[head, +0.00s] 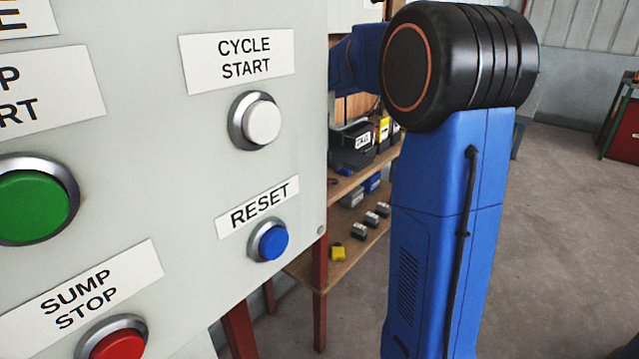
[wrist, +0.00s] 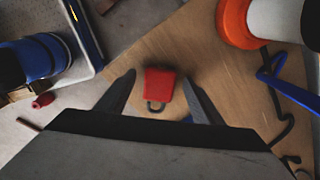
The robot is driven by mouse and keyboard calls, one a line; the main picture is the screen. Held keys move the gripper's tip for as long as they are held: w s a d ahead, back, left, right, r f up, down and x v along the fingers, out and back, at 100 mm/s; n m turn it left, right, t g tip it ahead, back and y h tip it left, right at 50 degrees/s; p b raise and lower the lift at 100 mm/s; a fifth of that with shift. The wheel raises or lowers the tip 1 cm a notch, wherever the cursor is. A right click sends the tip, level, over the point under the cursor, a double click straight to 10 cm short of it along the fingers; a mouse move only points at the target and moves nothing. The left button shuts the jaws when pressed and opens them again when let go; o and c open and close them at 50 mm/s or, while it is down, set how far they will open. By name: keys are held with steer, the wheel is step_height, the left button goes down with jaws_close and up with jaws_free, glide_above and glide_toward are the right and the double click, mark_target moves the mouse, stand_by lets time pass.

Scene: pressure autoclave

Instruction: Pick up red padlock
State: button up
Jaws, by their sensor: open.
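The red padlock (wrist: 159,84) lies on a wooden surface (wrist: 200,50) in the wrist view, with its dark shackle toward my gripper. My gripper (wrist: 158,82) is open. Its two dark fingers stand apart on the left and right of the padlock, with a gap on each side. I cannot tell how far above the wood the fingertips are. In the head view the padlock and my gripper do not show; my blue arm (head: 435,230) fills the right of centre.
In the wrist view, an orange and white object (wrist: 236,20) and a blue-and-black cord (wrist: 285,90) lie right of the padlock. A blue and black object (wrist: 38,55) is at left. In the head view, a control panel (head: 160,190) fills the left, with wooden shelves (head: 355,240) behind.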

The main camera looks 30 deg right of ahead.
steer(key=shift+c, duration=0.6)
steer(key=c, duration=1.2)
